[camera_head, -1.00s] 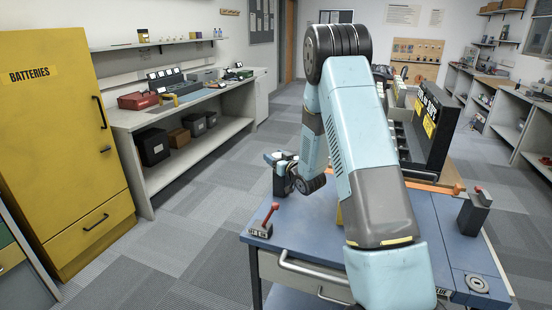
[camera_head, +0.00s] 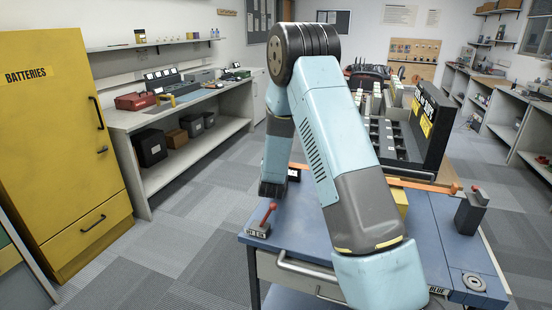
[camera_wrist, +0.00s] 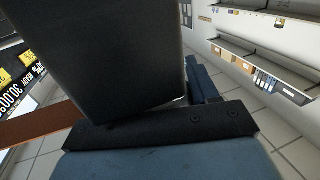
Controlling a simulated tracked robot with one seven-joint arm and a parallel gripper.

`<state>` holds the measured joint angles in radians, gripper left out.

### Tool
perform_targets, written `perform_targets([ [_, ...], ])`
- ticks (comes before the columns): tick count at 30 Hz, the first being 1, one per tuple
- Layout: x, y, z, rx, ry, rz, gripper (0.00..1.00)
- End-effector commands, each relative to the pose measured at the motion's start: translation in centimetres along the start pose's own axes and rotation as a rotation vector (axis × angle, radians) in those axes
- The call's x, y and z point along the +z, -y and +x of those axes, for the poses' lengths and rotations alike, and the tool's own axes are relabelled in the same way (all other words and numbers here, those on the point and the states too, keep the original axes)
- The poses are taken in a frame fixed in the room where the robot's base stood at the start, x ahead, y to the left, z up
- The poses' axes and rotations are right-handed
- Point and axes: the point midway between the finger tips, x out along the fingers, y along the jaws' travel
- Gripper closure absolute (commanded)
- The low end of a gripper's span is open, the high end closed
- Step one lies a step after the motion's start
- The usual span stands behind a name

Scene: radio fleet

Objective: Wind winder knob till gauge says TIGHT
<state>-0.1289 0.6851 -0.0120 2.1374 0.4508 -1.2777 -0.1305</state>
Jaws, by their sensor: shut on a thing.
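My gripper (camera_head: 272,190) is at the lower end of my arm, at the back left of the blue bench (camera_head: 310,225). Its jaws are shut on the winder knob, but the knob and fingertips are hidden. A small dark box with a white face (camera_head: 294,174), perhaps the gauge, shows just right of my gripper; its reading is too small to tell. An orange strap (camera_head: 430,186) runs across the bench from there to the right, passing behind my arm. It also shows at the left of the wrist view (camera_wrist: 40,126). A large dark block fills that view's middle.
A red-handled lever (camera_head: 264,218) stands at the bench's front left, close to my arm. A grey post with a red top (camera_head: 472,210) stands at the right. A black sign rack (camera_head: 430,130) is behind the strap. A yellow cabinet (camera_head: 60,150) stands far left.

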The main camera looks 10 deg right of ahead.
Motion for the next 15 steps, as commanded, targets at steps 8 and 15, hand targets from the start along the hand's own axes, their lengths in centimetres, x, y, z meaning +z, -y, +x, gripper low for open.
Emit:
perform_targets([
  [8, -0.03, -0.13, 0.01, 0.075, -0.001, 0.000, 0.71],
  [15, -0.05, -0.17, 0.02, 0.087, -0.002, -0.001, 0.71],
])
